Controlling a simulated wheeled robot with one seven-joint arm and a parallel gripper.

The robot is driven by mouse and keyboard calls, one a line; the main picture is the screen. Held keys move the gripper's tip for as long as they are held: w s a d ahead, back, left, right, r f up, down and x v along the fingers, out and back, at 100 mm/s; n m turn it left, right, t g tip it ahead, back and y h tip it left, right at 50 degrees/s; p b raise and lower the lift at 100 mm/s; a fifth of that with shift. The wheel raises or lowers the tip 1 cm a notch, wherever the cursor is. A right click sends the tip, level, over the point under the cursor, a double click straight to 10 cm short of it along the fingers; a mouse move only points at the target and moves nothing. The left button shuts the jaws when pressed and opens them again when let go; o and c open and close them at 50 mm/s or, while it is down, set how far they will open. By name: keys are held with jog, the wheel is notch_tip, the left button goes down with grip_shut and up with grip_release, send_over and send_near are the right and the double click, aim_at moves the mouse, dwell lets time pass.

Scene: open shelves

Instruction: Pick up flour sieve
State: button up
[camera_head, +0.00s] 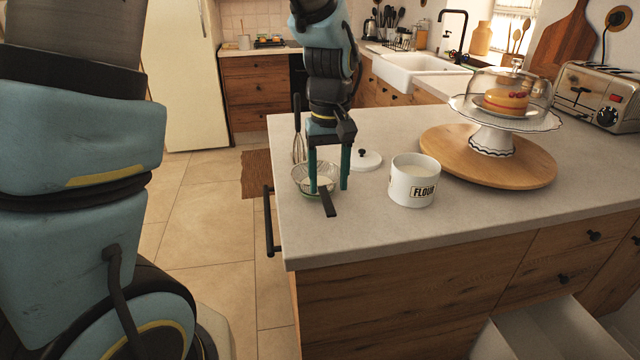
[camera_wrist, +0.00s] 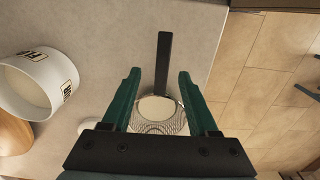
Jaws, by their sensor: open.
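The flour sieve is a round wire-mesh bowl with a flat black handle (camera_head: 327,202). It rests at the left edge of the countertop, with its handle pointing toward the front. In the wrist view its mesh bowl (camera_wrist: 160,116) lies between my fingers, and its handle (camera_wrist: 164,62) extends up beyond them. My gripper (camera_head: 328,187) points down over the sieve with its two green fingers apart, one on each side. The fingers (camera_wrist: 159,78) hold nothing. I cannot tell whether a fingertip touches the rim.
A white flour canister (camera_head: 413,181) stands right of the sieve, with a white lid (camera_head: 364,160) behind. A whisk (camera_head: 298,135) is close behind the sieve. A wooden board (camera_head: 525,168) bears a domed cake stand (camera_head: 492,135). A drawer (camera_head: 540,330) is open below. The front counter is clear.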

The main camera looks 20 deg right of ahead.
aim_at(327, 199)
jog(key=shift+w+a+f+p, duration=0.1)
jog(key=shift+f+p, duration=0.4)
jog(key=shift+f, duration=0.95)
jog(key=shift+a+f+p, duration=0.1)
jog(key=shift+f+p, duration=0.4)
jog(key=shift+f, duration=0.9)
jog(key=shift+c, duration=0.2)
grip_shut()
